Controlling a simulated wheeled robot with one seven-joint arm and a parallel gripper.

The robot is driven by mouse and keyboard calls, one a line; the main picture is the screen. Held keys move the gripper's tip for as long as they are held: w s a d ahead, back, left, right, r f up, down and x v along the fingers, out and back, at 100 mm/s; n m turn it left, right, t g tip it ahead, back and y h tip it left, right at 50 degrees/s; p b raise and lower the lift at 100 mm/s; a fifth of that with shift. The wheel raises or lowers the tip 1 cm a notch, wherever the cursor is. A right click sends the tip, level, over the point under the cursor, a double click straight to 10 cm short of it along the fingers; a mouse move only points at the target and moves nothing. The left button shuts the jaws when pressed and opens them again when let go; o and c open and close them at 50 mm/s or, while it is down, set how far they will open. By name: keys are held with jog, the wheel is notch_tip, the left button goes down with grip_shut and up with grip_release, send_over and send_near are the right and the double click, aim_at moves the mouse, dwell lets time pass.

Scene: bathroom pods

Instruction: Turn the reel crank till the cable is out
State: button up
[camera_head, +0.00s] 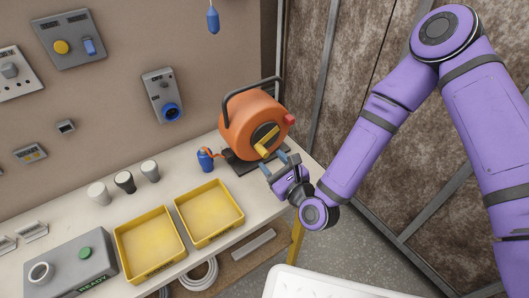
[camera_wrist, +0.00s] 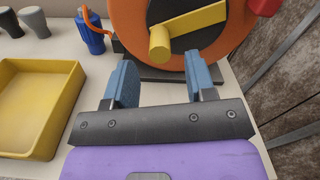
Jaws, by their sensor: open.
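An orange cable reel (camera_head: 252,122) with a black carry handle stands on the bench near its right end. Its yellow crank (camera_head: 267,141) is on the face turned toward me. In the wrist view the crank (camera_wrist: 188,27) slants, with its round knob at the lower left end. A blue plug (camera_head: 205,159) on a short orange cable end sits on the bench left of the reel. My gripper (camera_head: 280,164) is just in front of the crank, open and empty. In the wrist view its blue fingers (camera_wrist: 160,80) are spread below the knob, apart from it.
Two yellow trays (camera_head: 180,208) and a grey box with a green button (camera_head: 85,253) stand left on the bench. Three small knobs (camera_head: 124,181) stand behind the trays. Wall panels and a blue socket (camera_head: 171,112) are above. A brown wall closes the right side.

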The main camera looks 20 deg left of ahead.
aim_at(264, 153)
jog(key=shift+x, duration=2.35)
jog(key=c, duration=0.9)
